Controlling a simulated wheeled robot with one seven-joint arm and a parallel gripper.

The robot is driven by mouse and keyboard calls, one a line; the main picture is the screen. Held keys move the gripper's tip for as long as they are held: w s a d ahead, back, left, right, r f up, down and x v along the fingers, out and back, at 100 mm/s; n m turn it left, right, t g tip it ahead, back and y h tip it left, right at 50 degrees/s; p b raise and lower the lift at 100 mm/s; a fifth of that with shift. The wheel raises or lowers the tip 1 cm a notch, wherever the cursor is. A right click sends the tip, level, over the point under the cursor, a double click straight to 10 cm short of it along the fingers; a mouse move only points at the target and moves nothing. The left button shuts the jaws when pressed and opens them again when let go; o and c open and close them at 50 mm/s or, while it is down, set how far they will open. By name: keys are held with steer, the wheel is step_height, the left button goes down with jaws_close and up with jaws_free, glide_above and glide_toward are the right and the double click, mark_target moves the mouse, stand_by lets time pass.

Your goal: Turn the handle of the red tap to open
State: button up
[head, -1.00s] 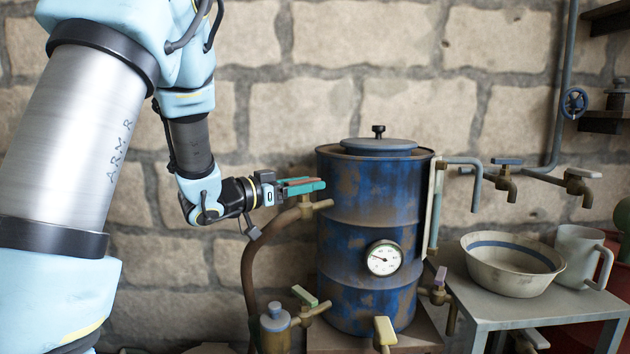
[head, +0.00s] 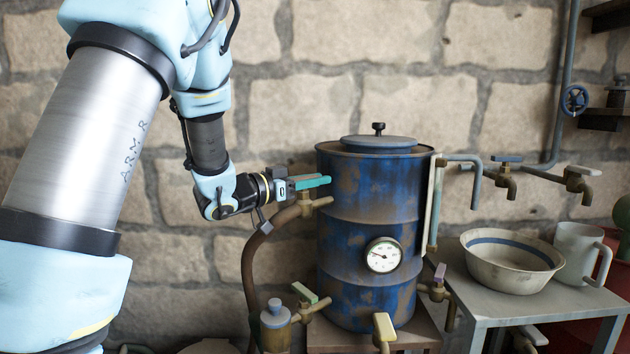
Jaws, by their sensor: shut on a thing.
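The tap (head: 318,203) with the brown hose is on the upper left side of the blue barrel (head: 372,230). My gripper (head: 312,182) is just above this tap, its teal fingers pointing right towards the barrel. It is shut on the tap's handle, which the fingers hide almost fully now. A reddish strip between the fingers showed in the earlier view. I cannot tell the handle's exact angle.
Other taps stick out low on the barrel, with a green handle (head: 304,293), a yellow handle (head: 384,328) and a pinkish handle (head: 440,272). A bowl (head: 512,275) and a mug (head: 577,252) stand on the right table. Open wall space lies above the gripper.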

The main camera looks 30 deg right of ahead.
jaws_close()
steer(key=shift+w+n+t, duration=0.1)
steer(key=shift+n+t, duration=0.3)
steer(key=shift+t, duration=0.2)
steer(key=o, duration=0.8)
jaws_free()
steer(key=b+v, duration=0.2)
steer(key=v, duration=0.9)
steer(key=shift+r, duration=0.15)
steer(key=shift+d, duration=0.1)
